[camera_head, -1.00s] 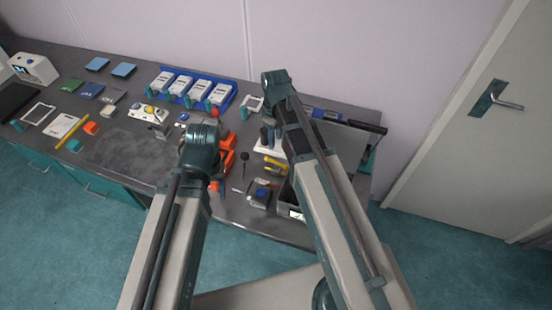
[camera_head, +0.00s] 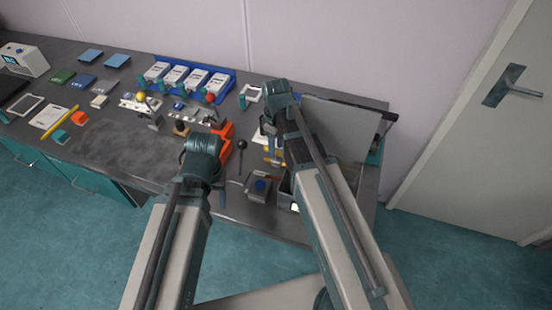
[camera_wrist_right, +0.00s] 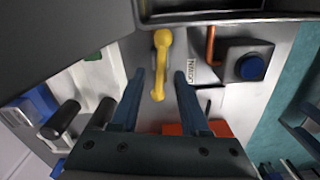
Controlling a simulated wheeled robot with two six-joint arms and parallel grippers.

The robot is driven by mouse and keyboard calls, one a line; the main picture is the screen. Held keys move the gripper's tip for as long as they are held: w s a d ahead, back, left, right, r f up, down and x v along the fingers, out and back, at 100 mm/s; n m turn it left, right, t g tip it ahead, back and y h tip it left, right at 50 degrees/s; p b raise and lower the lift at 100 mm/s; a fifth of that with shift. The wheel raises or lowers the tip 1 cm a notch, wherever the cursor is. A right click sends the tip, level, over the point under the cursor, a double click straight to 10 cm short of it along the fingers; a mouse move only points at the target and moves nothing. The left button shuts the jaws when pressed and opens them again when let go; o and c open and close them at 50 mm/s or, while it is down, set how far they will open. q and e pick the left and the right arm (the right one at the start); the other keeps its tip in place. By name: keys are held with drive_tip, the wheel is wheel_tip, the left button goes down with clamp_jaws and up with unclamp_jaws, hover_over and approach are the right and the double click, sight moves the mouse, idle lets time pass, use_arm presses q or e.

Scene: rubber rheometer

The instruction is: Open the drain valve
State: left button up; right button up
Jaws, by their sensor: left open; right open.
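A yellow lever handle (camera_wrist_right: 160,60), apparently the drain valve's, stands at the upper middle of the right wrist view. My right gripper (camera_wrist_right: 158,76) is open, with its two blue fingers on either side of the handle's lower part. A gap shows between each finger and the handle. In the head view the right gripper (camera_head: 273,150) reaches down beside its wrist, and the yellow handle is mostly hidden there. My left gripper (camera_head: 222,194) is largely hidden behind its own wrist, over the bench front, with nothing visible in it.
A dark box with a blue button (camera_wrist_right: 250,67) sits right of the handle, near a copper-coloured pipe (camera_wrist_right: 210,45). An orange part (camera_wrist_right: 185,128) lies below the fingers. A black-knobbed stick (camera_head: 242,147) stands between my arms. The dark mat (camera_head: 125,150) at left is clear.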

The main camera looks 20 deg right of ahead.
sight(277, 155)
use_arm(q)
drive_tip(key=shift+f+b, duration=1)
drive_tip(key=shift+f, duration=0.55)
use_arm(e)
drive_tip(key=shift+f, duration=1.5)
drive_tip(key=shift+c, duration=0.3)
clamp_jaws()
